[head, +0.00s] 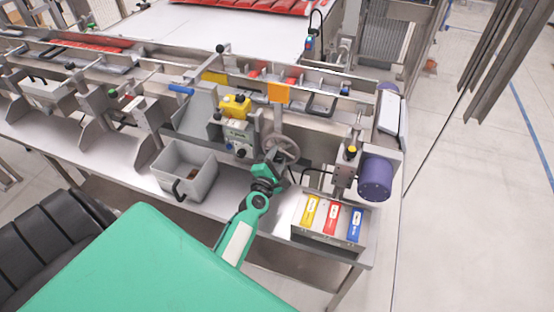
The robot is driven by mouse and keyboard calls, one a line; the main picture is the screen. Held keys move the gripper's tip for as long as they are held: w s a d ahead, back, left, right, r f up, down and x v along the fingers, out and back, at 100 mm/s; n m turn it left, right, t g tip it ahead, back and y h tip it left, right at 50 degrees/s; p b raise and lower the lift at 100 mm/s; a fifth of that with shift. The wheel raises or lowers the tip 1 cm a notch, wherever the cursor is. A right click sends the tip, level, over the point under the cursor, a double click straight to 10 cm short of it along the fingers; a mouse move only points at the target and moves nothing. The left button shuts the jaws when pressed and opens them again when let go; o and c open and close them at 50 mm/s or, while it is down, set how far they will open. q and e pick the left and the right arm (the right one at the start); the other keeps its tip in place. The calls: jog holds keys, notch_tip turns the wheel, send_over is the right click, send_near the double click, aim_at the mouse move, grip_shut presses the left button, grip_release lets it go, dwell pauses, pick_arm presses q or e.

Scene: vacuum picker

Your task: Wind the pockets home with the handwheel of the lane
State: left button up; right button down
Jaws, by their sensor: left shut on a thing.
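The lane (310,108) is a long steel machine running across the middle of the head view, with red packs in some of its pockets. The grey handwheel (284,149) is on its front side, right of centre. My left gripper (275,160) is at the near lower part of the handwheel, shut on it. The gripper's own body hides the exact contact between fingers and rim. My right gripper is not in view.
A grey bin (185,170) stands left of the handwheel on the steel bench. A control box with a yellow top (236,106) is behind it. A purple motor (375,178) and a box with yellow, red and blue labels (330,219) are to the right.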

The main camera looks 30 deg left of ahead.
pick_arm(q)
jog(key=n, duration=0.4)
jog(key=shift+f+n, duration=0.1)
jog(key=shift+n, duration=0.3)
jog(key=n, duration=0.5)
jog(key=shift+n, duration=1.1)
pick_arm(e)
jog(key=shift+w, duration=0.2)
pick_arm(q)
jog(key=o, duration=1)
jog(key=shift+c, duration=0.2)
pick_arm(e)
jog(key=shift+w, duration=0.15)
pick_arm(q)
jog(key=shift+r, duration=0.2)
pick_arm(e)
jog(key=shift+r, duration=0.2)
